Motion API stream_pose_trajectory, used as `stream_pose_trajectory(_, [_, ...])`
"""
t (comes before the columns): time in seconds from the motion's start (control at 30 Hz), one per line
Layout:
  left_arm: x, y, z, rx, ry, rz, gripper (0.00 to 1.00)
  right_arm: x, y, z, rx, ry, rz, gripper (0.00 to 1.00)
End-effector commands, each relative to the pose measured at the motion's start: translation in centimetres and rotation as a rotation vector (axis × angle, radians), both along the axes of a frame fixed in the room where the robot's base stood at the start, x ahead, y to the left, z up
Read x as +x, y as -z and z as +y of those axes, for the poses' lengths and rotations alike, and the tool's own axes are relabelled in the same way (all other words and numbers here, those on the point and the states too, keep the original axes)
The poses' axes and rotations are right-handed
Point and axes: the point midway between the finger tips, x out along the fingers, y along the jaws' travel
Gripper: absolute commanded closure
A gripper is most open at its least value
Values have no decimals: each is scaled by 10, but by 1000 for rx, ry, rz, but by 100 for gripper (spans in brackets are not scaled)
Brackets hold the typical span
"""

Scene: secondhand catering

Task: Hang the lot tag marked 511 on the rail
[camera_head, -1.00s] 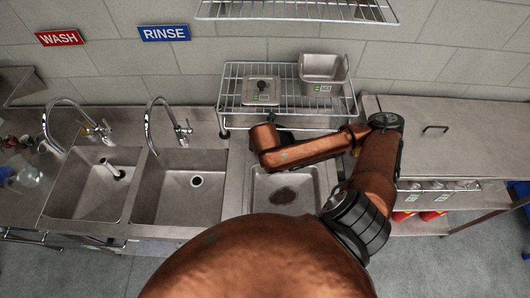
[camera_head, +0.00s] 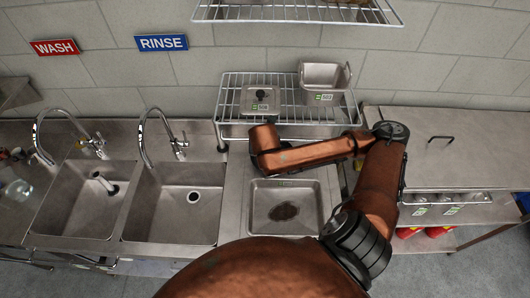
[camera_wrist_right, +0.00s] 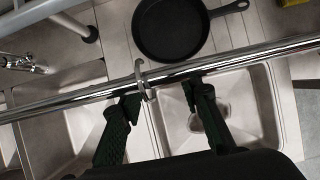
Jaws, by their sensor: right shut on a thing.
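In the right wrist view a chrome rail (camera_wrist_right: 235,62) crosses the picture at a slant. A metal hook (camera_wrist_right: 141,72) is at the rail, close to my left-hand fingertip; I cannot tell whether it bears on the rail. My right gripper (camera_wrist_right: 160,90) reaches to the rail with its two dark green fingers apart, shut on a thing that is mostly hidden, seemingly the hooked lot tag. No number 511 is readable. In the head view my right arm hides its own gripper. My left gripper is not in view.
A black frying pan (camera_wrist_right: 170,25) lies beyond the rail. A wire rack (camera_head: 233,105) holds a lidded pan (camera_head: 260,104) and an open steel pan (camera_head: 325,82). A shallow basin (camera_head: 318,207) and two sinks (camera_head: 150,215) lie in front.

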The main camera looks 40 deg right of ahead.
Motion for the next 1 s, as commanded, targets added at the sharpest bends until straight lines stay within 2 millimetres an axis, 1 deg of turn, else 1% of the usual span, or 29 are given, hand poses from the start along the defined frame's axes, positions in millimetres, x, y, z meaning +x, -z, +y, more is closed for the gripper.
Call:
stream_pose_trajectory(0.37, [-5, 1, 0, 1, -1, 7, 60, 0, 2, 0, 0, 0, 0, 89])
stream_pose_trajectory(0.4, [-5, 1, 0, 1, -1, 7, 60, 0, 2, 0, 0, 0, 0, 65])
stream_pose_trajectory(0.6, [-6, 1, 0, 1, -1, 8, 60, 0, 2, 0, 0, 0, 0, 51])
stream_pose_trajectory(0.67, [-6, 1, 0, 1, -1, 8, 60, 0, 2, 0, 0, 0, 0, 47])
stream_pose_trajectory(1.0, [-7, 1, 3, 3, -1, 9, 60, 0, 3, 0, 0, 0, 0, 47])
